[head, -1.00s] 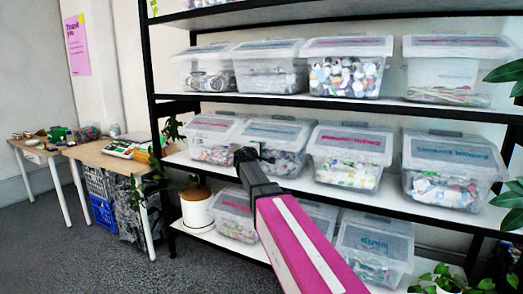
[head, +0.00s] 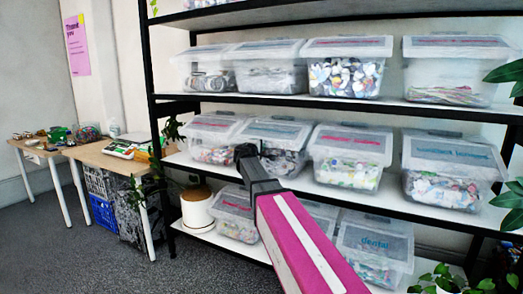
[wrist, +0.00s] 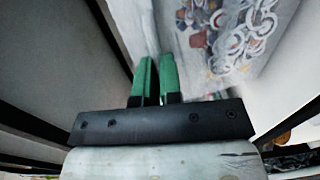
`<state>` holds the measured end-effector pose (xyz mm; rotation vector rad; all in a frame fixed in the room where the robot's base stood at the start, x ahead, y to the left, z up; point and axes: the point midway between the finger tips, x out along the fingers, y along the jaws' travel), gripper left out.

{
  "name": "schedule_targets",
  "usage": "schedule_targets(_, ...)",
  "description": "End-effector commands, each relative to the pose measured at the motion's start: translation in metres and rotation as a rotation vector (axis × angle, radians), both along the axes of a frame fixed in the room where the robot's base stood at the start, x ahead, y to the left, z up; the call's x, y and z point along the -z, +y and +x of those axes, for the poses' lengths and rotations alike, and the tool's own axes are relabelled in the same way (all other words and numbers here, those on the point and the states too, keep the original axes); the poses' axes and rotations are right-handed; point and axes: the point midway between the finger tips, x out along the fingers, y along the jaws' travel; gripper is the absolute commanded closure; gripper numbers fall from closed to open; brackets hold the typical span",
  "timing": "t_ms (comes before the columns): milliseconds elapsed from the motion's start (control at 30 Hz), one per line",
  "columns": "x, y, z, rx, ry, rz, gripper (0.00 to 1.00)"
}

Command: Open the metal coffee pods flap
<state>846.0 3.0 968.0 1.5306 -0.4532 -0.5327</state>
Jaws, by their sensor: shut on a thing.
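The metal coffee pods box appears to be the clear bin (head: 288,158) with dark grey contents, second from left on the middle shelf. Its flap is the translucent lid (head: 278,129) with a bluish label, too small to read. My gripper (head: 244,152) is at the front left of this bin, partly covering it. In the wrist view, my gripper's green fingers (wrist: 156,76) are close together, shut on the lid's thin edge, which the fingers mostly hide. Ring and cup shapes show through the clear bin wall (wrist: 235,40) beside them. The flap looks down in the head view.
Similar lidded bins stand close on both sides, including one with a red label (head: 350,150) to the right. The shelf above (head: 300,101) holds more bins. A white plant pot (head: 197,208) stands at the lower left. Leaves (head: 508,205) hang at the right edge.

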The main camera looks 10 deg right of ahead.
Motion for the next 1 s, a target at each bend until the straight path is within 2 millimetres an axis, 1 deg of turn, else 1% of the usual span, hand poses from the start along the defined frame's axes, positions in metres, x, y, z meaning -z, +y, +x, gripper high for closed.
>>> schedule_targets(167, -0.020, 0.005, -0.005, -0.002, 0.068, 0.054, 1.00)
schedule_targets(300, -0.040, 0.007, -0.009, -0.001, 0.142, 0.108, 1.00)
schedule_targets(600, -0.084, 0.010, -0.011, -0.002, 0.307, 0.227, 1.00)
schedule_targets(767, -0.102, 0.009, -0.010, -0.002, 0.382, 0.279, 1.00)
schedule_targets(1000, -0.120, 0.008, -0.010, 0.000, 0.381, 0.275, 1.00)
